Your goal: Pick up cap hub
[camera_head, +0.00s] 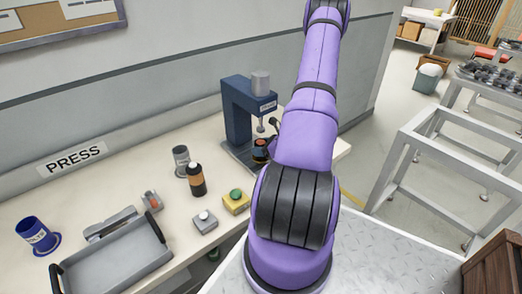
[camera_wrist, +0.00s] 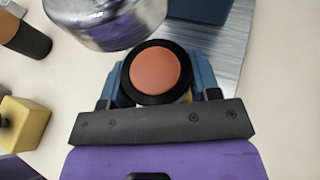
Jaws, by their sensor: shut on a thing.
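The cap hub (camera_wrist: 156,70) is a round black piece with a flat copper-orange top, seen from above in the wrist view. The blue fingers of my gripper (camera_wrist: 158,84) are on its left and right sides and shut on it. In the head view the cap hub (camera_head: 261,143) shows as a small dark and orange shape at the press, partly hidden by my arm. My gripper is mostly hidden there too. I cannot tell whether the hub touches the surface below.
The blue press (camera_head: 237,118) stands close by; its silver ram (camera_wrist: 105,18) is just beyond the hub in the wrist view. An orange-black bottle (camera_head: 196,180), a yellow button box (camera_head: 236,202) and a grey tray (camera_head: 118,262) stand on the bench. Bare bench lies between some items.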

